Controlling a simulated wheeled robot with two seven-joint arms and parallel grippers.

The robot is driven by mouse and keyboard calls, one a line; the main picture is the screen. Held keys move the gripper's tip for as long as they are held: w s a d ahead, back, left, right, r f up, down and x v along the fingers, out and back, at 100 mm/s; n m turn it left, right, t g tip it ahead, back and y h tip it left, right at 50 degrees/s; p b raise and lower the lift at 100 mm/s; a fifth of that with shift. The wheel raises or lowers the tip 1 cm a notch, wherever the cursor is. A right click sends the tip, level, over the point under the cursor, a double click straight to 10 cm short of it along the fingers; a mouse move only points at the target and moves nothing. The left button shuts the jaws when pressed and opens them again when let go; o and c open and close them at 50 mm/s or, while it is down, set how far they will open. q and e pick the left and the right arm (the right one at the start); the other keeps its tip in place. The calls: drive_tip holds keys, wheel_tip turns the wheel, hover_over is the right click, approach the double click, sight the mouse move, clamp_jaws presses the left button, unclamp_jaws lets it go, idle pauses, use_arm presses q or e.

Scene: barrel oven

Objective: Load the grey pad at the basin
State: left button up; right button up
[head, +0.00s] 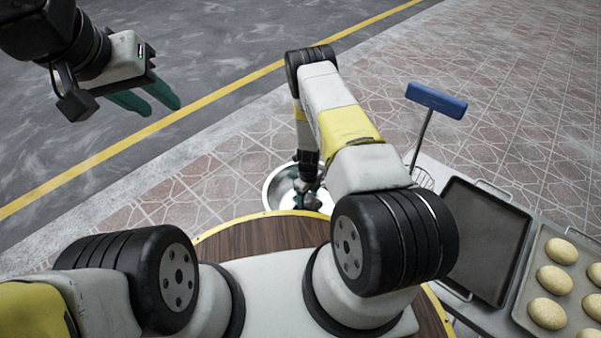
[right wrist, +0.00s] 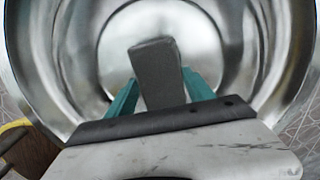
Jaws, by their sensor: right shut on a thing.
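The grey pad (right wrist: 156,72) is between the two green fingers of my right gripper (right wrist: 160,92) in the right wrist view. The gripper is shut on it. Pad and fingers are over or inside the shiny metal basin (right wrist: 75,60); I cannot tell whether the pad touches its bottom. In the head view the basin (head: 273,186) stands beyond the round wooden top, and my right gripper (head: 308,201) reaches down into it, with the pad hidden. My left gripper (head: 150,100) is at the upper left, empty, with its green fingers apart, above the grey floor.
A blue-headed tool (head: 437,100) stands upright right of my right arm, near a wire basket (head: 424,178). A dark empty tray (head: 487,240) and a tray of several pale buns (head: 549,312) lie on the right. The tiled floor behind is clear.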

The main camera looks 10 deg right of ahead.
sight(308, 200)
drive_tip(key=shift+r, duration=2.4)
